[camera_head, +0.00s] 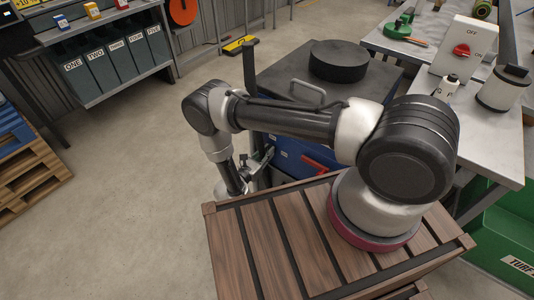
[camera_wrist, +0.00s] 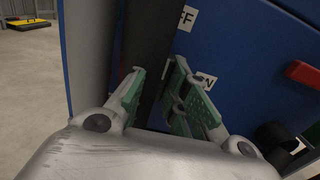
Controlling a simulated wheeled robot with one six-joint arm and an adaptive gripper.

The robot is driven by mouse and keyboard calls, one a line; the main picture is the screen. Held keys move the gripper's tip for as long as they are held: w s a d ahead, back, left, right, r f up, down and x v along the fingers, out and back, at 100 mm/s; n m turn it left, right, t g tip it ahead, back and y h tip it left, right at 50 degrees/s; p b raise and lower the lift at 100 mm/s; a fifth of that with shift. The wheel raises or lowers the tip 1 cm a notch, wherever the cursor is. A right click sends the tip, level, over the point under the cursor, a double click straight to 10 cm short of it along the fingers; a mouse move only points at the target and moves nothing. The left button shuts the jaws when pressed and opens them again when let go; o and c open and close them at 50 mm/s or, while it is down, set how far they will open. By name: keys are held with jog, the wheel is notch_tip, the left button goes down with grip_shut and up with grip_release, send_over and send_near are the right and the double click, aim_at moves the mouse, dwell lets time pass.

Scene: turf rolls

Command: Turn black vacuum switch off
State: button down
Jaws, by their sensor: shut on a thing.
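My gripper (camera_wrist: 158,78) has its green-padded fingers close together, shut on a dark upright part beside the blue panel (camera_wrist: 240,50). I cannot tell whether this part is the black vacuum switch or the black post (camera_wrist: 150,30). White labels, one ending in F (camera_wrist: 187,18) and one ending in N (camera_wrist: 205,80), are on the panel right of the fingers. In the head view my gripper (camera_head: 262,160) is low beside the blue cabinet (camera_head: 285,150), next to the black post (camera_head: 250,65). The switch's setting is hidden.
A red handle (camera_wrist: 303,74) sticks out from the panel at right. A wooden slatted surface (camera_head: 270,245) is in front. A white box with a red switch (camera_head: 461,50) stands on the right bench (camera_head: 490,140). Open floor (camera_head: 125,190) lies to the left.

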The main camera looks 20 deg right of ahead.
jog(key=c, duration=1.4)
grip_release()
jog(key=shift+c, duration=0.2)
jog(key=shift+a, duration=0.1)
jog(key=v, duration=1.2)
jog(key=shift+f, duration=0.15)
